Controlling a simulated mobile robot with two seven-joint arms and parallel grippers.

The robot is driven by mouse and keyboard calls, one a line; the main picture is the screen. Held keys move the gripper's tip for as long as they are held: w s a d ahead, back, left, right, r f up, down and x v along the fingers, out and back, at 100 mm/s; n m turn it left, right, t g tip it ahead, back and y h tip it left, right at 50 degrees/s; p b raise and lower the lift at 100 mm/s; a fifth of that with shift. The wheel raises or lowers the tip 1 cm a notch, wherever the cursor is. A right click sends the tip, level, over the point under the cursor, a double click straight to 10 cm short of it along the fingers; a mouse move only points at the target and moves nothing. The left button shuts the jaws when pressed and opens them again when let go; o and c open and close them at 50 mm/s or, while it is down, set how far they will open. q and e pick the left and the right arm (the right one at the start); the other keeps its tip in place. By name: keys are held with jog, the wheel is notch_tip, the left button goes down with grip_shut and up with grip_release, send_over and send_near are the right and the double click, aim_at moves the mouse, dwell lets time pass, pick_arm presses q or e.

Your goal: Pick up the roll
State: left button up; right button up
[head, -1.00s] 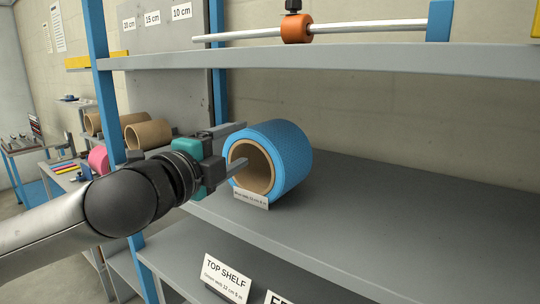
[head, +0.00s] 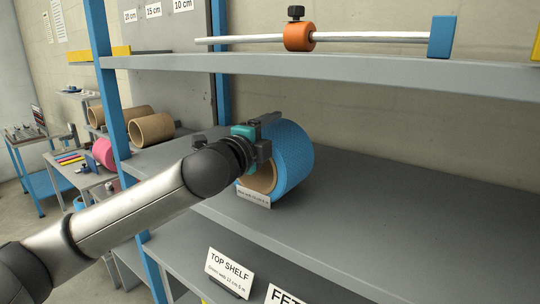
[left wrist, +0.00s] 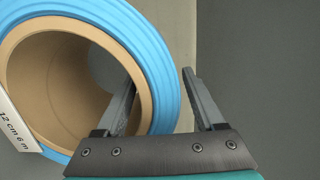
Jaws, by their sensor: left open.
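The roll (head: 293,158) is a blue cloth roll on a brown cardboard core, lying on its side on the grey shelf with its open end towards me. A small label card (head: 254,198) stands at its front. My left gripper (head: 268,130) is at the front end of the roll, near its upper edge. In the left wrist view the roll (left wrist: 150,40) fills the left side. The jaws (left wrist: 160,95) are open, one finger over the core opening and the other outside the blue wall, with the wall between them. Contact cannot be told. My right gripper is not in view.
The shelf (head: 400,220) is clear to the right of the roll. An upper shelf (head: 350,75) runs above, carrying a rod with an orange collar (head: 299,37). A blue upright post (head: 106,80) stands at the left. Brown cores (head: 151,129) and a pink roll (head: 103,152) lie beyond it.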

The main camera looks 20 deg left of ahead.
pick_arm(q)
jog(key=shift+w+d, duration=0.1)
jog(key=shift+w, duration=0.6)
grip_shut()
dwell(1.0)
